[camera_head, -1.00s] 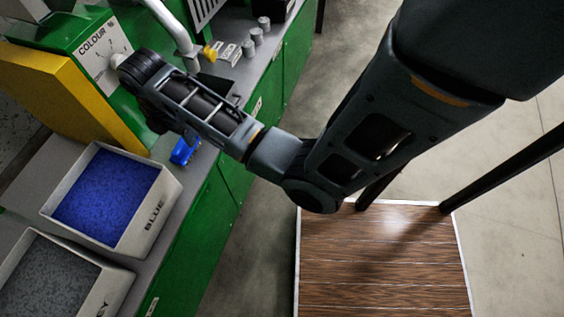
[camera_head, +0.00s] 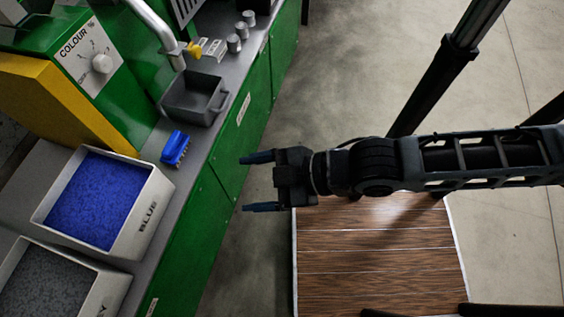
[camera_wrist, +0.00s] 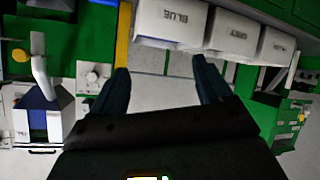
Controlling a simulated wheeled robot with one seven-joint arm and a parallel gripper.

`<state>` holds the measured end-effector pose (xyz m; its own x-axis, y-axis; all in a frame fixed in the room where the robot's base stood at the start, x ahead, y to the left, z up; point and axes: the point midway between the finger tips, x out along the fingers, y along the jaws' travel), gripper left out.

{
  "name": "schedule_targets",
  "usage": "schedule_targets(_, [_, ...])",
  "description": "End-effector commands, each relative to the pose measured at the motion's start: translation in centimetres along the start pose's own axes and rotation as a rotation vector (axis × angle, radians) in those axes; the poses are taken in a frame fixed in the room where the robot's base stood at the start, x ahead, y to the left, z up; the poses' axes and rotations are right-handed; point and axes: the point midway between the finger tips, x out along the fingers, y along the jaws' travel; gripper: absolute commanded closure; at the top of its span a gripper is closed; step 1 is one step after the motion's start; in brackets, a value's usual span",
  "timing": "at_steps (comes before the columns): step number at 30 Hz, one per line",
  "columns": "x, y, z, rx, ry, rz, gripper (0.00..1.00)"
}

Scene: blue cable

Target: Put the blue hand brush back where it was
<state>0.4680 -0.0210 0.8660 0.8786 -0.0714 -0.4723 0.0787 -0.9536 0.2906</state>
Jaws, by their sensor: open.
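The blue hand brush (camera_head: 175,147) lies on the grey counter in the head view, between the BLUE bin and a small dark grey tray, bristles towards the counter's front edge. My gripper (camera_head: 246,182) is open and empty, with its two fingers apart and pointing left. In the head view it appears to the right of the counter's green front, apart from the brush. In the wrist view my gripper (camera_wrist: 160,80) also shows its two fingers wide apart with nothing between them. I cannot make out the brush in the wrist view.
The bin marked BLUE (camera_head: 143,228) holds blue granules, and a grey-filled bin (camera_head: 93,290) stands nearer. A dark grey tray (camera_head: 199,98) sits below the yellow-tipped spout. The COLOUR dial panel (camera_head: 88,61) stands behind. Open floor lies right of the green cabinets (camera_head: 187,243).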

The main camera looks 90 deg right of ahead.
Motion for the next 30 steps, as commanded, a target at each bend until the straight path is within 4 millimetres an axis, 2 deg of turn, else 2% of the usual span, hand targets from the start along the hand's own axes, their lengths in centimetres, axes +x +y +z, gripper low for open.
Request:
schedule_targets(1, [-2.2, -0.1, -1.1, 0.055, 0.040, -0.008, 0.22])
schedule_targets(3, [-4.4, -0.1, -2.8, 0.133, 0.100, -0.014, 0.22])
schedule_targets(6, [-6.9, 0.2, -4.9, 0.221, 0.169, -0.025, 0.22])
schedule_targets(9, [-8.3, 0.4, -6.2, 0.277, 0.210, -0.033, 0.22])
schedule_targets(13, [-9.0, 0.5, -6.9, 0.306, 0.231, -0.038, 0.22])
schedule_targets(26, [-9.0, 0.5, -6.9, 0.305, 0.232, -0.038, 0.22])
schedule_targets(30, [-9.0, 0.5, -6.9, 0.305, 0.231, -0.037, 0.34])
